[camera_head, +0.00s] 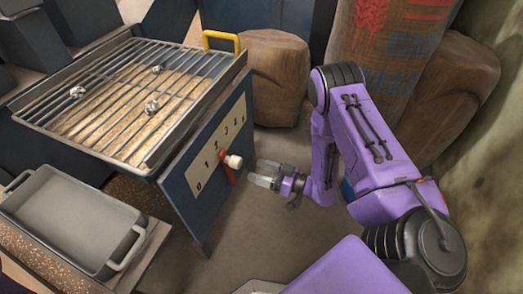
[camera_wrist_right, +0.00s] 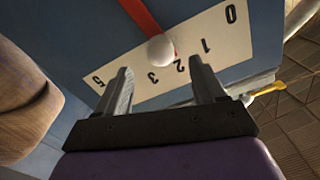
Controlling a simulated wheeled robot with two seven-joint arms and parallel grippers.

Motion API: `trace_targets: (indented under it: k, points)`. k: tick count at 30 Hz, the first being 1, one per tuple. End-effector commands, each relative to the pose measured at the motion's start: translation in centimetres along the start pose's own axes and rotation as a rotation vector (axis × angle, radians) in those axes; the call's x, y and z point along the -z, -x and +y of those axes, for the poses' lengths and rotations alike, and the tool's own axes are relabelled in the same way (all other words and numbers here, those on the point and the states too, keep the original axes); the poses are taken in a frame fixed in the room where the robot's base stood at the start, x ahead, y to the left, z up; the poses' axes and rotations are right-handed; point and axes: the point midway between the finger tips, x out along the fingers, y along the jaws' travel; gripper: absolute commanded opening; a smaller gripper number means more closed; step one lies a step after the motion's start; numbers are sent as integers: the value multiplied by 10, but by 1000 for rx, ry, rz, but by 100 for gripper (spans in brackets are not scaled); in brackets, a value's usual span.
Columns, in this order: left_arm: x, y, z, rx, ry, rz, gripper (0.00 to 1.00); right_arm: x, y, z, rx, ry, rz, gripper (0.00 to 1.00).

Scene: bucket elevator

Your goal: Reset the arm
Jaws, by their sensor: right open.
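My right arm (camera_head: 375,165) is purple and comes in from the right in the head view. Its gripper (camera_head: 265,176) is open and empty, just right of a red lever with a white knob (camera_head: 233,161) on the side of the blue machine. In the right wrist view the open fingers (camera_wrist_right: 160,85) point at the panel, with the white knob (camera_wrist_right: 160,49) ahead between them, apart from them. The lever's red bar stands over a white number scale (camera_wrist_right: 215,45), near the 2 and 3. My left gripper is not in view.
A grey bin (camera_head: 75,205) stands at lower left. Sacks (camera_head: 275,80) stand behind.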

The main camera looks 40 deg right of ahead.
Motion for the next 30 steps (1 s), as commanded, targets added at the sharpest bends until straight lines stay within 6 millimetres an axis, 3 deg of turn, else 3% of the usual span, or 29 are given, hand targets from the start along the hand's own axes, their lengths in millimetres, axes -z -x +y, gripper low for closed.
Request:
trace_targets:
  k: [10,14,16,20,24,30]
  points:
    - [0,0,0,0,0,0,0,-5,0,0,-1,-26,-26,69]
    - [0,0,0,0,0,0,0,-31,8,20,-201,-80,-140,69]
    - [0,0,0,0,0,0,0,-55,20,26,-364,-140,-239,69]
    - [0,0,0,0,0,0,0,-100,58,24,-660,-263,-428,69]
    - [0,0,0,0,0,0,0,-134,110,5,-917,-363,-600,69]
    - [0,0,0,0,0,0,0,-157,182,-38,-1200,-430,-807,69]
